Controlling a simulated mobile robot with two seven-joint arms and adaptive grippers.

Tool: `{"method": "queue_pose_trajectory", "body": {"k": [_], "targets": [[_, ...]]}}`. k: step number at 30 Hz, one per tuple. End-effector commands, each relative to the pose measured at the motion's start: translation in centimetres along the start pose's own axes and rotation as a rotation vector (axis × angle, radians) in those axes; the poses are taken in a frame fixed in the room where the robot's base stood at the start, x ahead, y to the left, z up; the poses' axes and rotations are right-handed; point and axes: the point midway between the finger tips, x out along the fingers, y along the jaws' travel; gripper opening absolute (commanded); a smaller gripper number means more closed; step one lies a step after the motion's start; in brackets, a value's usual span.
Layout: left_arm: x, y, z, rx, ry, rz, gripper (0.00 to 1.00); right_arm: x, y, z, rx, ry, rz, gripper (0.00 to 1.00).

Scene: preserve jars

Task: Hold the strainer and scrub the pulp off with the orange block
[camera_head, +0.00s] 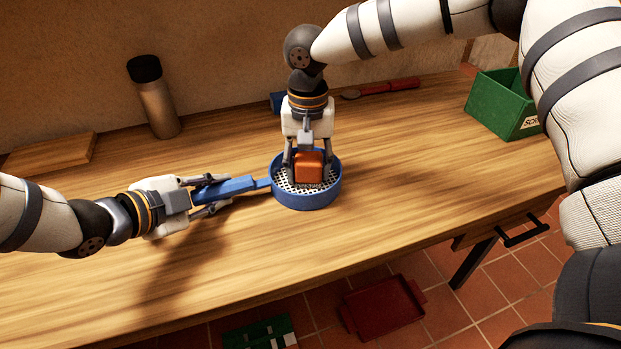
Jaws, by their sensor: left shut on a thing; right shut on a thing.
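The blue strainer (307,201) is on or just above the wooden table, with its round rim around a pale perforated mesh. Its blue handle (238,186) points left. My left gripper (222,194) is shut on that handle from the left. The orange block (309,168) is inside the strainer's rim, over the mesh. My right gripper (308,172) comes down from above and is shut on the block, one finger on each side. The block's underside is hidden, so I cannot tell whether it touches the mesh. No pulp can be made out.
A dark-capped bottle (156,100) and a wooden board (50,154) stand at the back left. A red-handled tool (388,87) and a blue object (277,102) lie behind my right gripper. A green box (498,106) is at the right. A red tray (383,309) lies on the floor. The table front is clear.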

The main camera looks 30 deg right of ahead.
Motion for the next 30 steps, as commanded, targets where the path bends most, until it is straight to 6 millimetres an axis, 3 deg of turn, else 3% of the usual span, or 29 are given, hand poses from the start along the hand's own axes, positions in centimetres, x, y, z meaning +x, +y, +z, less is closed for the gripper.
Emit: {"method": "queue_pose_trajectory", "body": {"k": [4, 30], "targets": [[0.02, 0.37, 0.35, -0.001, -0.008, 0.009, 0.0, 0.05, -1.03, 0.63, -0.001, -0.001, 0.0, 0.14], [0.03, 0.3, 0.24, 0.0, -0.006, 0.007, 0.0, 0.19, -1.11, 0.63, 0.0, -0.001, -0.002, 0.14]]}}
